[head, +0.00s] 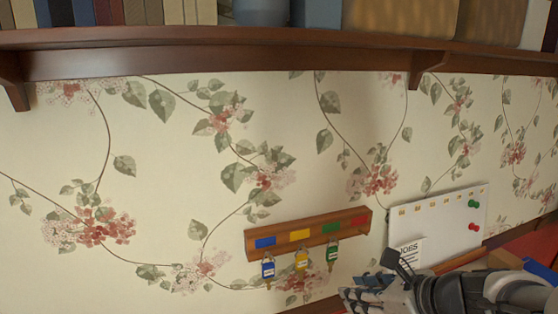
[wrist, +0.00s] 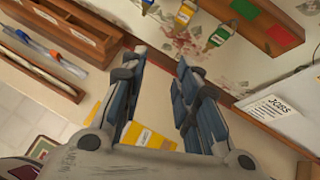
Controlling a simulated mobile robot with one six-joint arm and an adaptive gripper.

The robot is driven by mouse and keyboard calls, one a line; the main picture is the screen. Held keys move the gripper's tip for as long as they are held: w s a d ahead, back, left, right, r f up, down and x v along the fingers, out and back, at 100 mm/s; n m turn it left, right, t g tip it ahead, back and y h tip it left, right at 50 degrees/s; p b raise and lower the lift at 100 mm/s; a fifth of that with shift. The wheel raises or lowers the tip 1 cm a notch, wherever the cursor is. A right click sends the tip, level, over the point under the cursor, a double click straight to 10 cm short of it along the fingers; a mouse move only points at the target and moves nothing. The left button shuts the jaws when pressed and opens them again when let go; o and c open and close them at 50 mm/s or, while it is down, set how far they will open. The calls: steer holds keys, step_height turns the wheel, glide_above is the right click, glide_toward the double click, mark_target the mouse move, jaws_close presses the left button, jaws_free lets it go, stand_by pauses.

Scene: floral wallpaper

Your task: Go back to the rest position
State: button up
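My gripper (wrist: 160,64) is open, with a clear gap between its two blue-grey fingers and nothing held. In the head view my gripper (head: 368,292) is at the lower right, below the wooden key rack (head: 285,238). Blue, yellow and green keys hang from the rack under matching labels; the red label at its right end has no key under it. In the wrist view the keys hang beyond the fingertips, apart from them. No marker of a rest position shows.
A white pinboard (head: 435,222) with green and red pins is right of the rack, near a JOBS note (wrist: 276,107). A yellow labelled item (wrist: 145,136) lies beneath the fingers. A shelf (head: 230,62) runs above.

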steer(key=s+a+r+n+g+h, duration=0.1)
steer(key=s+a+n+g, duration=0.45)
steer(key=s+n, duration=0.85)
steer(key=s+d+r+n+t+h, duration=0.15)
steer(key=s+n+h, duration=0.3)
steer(key=n, duration=0.85)
step_height(320, 180, down, 12)
steer(key=s+d+n+b, duration=0.1)
steer(key=s+b, duration=0.1)
steer(key=b, duration=0.7)
steer(key=shift+s+d+f+b, duration=0.2)
steer(key=shift+s+d+b, duration=0.15)
steer(key=shift+s+d, duration=0.05)
